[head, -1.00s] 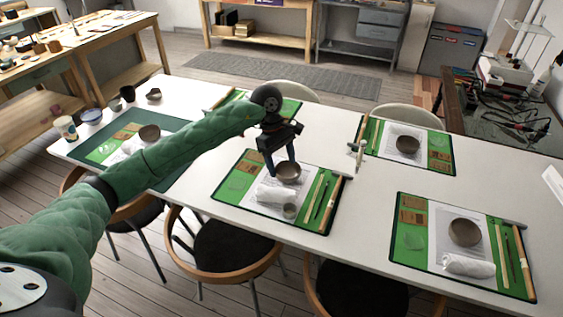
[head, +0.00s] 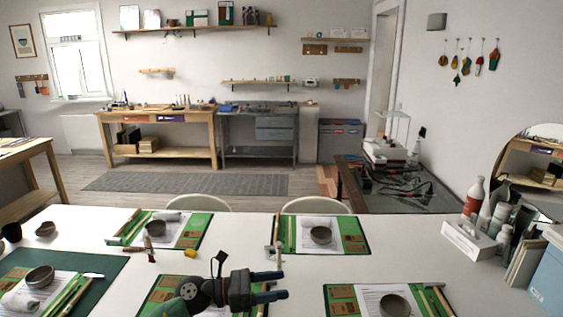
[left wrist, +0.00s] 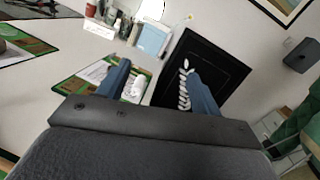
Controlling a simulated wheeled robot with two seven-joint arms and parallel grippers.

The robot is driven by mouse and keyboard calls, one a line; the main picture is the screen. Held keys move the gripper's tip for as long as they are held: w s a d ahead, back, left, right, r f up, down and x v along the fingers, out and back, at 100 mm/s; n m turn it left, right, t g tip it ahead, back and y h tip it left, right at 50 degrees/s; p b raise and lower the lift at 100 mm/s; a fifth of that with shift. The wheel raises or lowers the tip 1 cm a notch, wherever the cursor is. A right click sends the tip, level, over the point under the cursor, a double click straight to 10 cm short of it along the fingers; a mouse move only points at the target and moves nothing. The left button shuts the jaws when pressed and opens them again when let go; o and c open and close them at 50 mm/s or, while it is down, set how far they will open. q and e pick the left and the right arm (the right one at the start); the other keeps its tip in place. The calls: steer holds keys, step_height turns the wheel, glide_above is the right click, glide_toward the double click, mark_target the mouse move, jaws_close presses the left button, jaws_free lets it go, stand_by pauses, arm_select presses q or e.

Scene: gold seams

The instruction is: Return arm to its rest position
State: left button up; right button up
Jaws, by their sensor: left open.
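My left gripper (head: 282,285) is at the lower middle of the head view, over the table's near side. Its two dark blue fingers point right, apart and with nothing between them. The left wrist view also shows the spread, empty fingers (left wrist: 158,78). Behind it a green mat (head: 160,290) is partly covered by my gripper and arm; I cannot see a bowl on it. My right gripper is in neither view.
The white table (head: 225,260) holds several green mats with bowls, such as the bowl (head: 321,235) at the back and the bowl (head: 394,305) at front right. White bottles (head: 490,215) and a blue box (head: 550,275) stand at the right end.

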arm_select(q)
steer(key=w+a+r+n+t+y, duration=0.1)
steer(key=a+n+t+y, duration=0.15)
steer(key=n+t, duration=0.65)
steer(key=a+r+n+t+y, duration=0.2)
steer(key=a+n+t, duration=0.3)
steer(key=n, duration=0.6)
steer(key=s+a+f+n+y, duration=0.2)
steer(key=a+f+n+y, duration=0.3)
steer(key=n, duration=0.4)
steer(key=s+a+f+n+y, duration=0.2)
steer(key=a+f+n+y, duration=0.2)
steer(key=f+n+y, duration=0.4)
steer(key=s+a+f+n+g, duration=0.2)
steer(key=s+f+n+g, duration=0.45)
steer(key=s, duration=0.65)
steer(key=s+a+f+n+g, duration=0.1)
steer(key=s+f+n+g, duration=0.3)
steer(key=s+f+g, duration=0.55)
steer(key=s+d+f, duration=0.1)
steer(key=s+f, duration=0.1)
steer(key=f, duration=0.9)
steer(key=s+d+f, duration=0.2)
steer(key=f, duration=0.9)
steer(key=s+d+f, duration=0.1)
steer(key=s+f, duration=0.2)
steer(key=f, duration=0.8)
steer(key=shift+d+t, duration=0.25)
steer(key=shift+t, duration=0.15)
